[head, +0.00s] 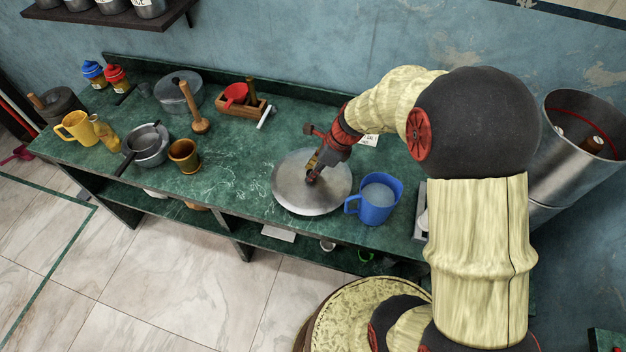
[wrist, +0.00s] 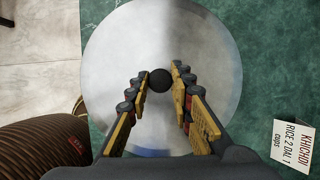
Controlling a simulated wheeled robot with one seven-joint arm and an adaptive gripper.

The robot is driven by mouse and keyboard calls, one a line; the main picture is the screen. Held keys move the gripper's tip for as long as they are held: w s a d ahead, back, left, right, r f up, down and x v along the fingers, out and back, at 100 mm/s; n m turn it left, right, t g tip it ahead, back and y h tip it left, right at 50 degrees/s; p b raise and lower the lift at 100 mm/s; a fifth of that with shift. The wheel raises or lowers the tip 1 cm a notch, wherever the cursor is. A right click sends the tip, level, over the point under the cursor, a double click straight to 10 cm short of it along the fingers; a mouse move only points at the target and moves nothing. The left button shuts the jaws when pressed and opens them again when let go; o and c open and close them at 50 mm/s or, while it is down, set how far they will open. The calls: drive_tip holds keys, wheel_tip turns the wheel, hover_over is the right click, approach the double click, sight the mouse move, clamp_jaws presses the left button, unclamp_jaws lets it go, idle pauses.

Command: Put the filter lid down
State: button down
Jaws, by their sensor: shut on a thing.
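The filter lid (head: 290,193) is a round, shiny metal disc over the green counter, close to its front edge. In the wrist view the lid (wrist: 115,60) fills the middle, with a black knob (wrist: 160,80) at its centre. My gripper (head: 313,175) points down at the lid's middle. In the wrist view the fingers of my gripper (wrist: 160,84) are shut on the knob. I cannot tell whether the lid touches the counter or hangs just above it. The tall steel filter (head: 575,175) stands at the right with its top open.
A blue mug (head: 376,203) stands right of the lid, very near its rim. A wooden pestle (head: 199,115), a brown cup (head: 184,156) and a wooden box (head: 243,110) are to the left. The counter (head: 238,165) is clear just left of the lid.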

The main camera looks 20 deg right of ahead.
drive_tip(key=shift+f+b, duration=0.6)
drive_tip(key=shift+f, duration=1.2)
drive_tip(key=shift+f, duration=0.15)
drive_tip(key=c, duration=1.7)
unclamp_jaws()
drive_tip(key=shift+o, duration=0.6)
drive_tip(key=p+v, duration=0.4)
drive_tip(key=v, duration=0.8)
drive_tip(key=s+a+r+n+t+h, duration=0.1)
drive_tip(key=s+a+r+n, duration=0.1)
drive_tip(key=s+r+n, duration=0.35)
drive_tip(key=s+a+r+n, duration=0.2)
drive_tip(key=r+n, duration=0.4)
drive_tip(key=r, duration=0.2)
drive_tip(key=s+r+n+t+h, duration=0.2)
drive_tip(key=s+r+n, duration=0.5)
drive_tip(key=s+n, duration=0.4)
drive_tip(key=n, duration=0.2)
drive_tip(key=shift+s+r+n+h, duration=0.2)
drive_tip(key=shift+s+n+h, duration=0.05)
drive_tip(key=shift+n+h, duration=0.1)
